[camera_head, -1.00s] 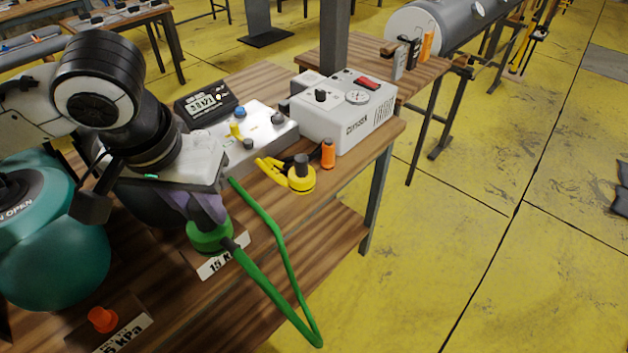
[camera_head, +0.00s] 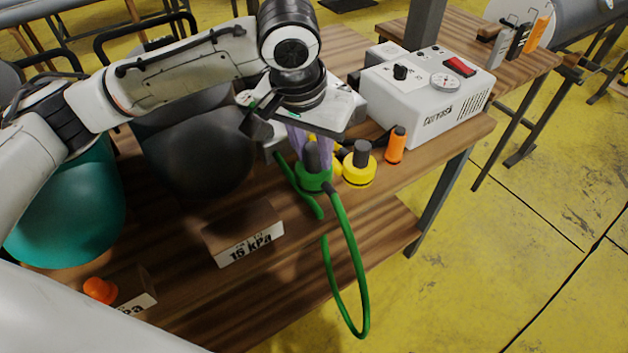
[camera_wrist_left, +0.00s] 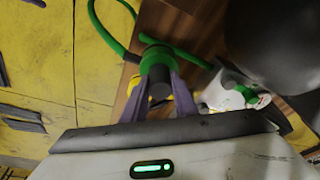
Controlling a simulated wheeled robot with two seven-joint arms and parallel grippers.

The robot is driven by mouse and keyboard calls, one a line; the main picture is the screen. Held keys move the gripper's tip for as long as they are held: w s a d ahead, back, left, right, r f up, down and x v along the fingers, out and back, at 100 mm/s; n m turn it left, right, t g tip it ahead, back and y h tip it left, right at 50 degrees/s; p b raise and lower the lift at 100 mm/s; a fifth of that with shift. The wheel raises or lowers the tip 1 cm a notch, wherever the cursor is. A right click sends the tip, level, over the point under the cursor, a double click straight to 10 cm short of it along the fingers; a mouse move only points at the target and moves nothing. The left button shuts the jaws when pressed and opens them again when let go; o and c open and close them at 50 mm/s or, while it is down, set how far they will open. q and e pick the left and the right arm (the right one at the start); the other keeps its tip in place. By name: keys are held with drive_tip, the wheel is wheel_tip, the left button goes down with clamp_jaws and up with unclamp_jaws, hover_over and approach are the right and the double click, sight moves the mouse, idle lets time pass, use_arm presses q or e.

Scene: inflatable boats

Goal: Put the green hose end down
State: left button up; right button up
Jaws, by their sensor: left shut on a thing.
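The green hose end (camera_head: 314,177) is a green round cap with a dark stem, and a green hose (camera_head: 354,262) loops from it over the table's front edge. My left gripper (camera_head: 312,160), with purple fingers, is shut on its stem. The green hose end also shows between the fingers in the left wrist view (camera_wrist_left: 157,60). It is close beside a yellow cap (camera_head: 358,168) with a dark stem; I cannot tell whether it touches the table. My right gripper is not in view.
A grey-white pump box (camera_head: 428,95) and an orange cap (camera_head: 396,146) stand to the right. A "15 kPa" block (camera_head: 250,246) sits in front, with bare wood around it. Dark and teal rounded tanks (camera_head: 195,150) stand at the left. An orange plug (camera_head: 100,290) is at the lower left.

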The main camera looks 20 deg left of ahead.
sight(314, 172)
use_arm(q)
wheel_tip(314, 172, down, 5)
drive_tip(key=shift+f, duration=0.2)
drive_tip(key=o, duration=1.1)
drive_tip(key=shift+o, duration=0.2)
drive_tip(key=shift+r, duration=0.1)
drive_tip(key=p+v, duration=0.1)
drive_tip(key=v, duration=1.1)
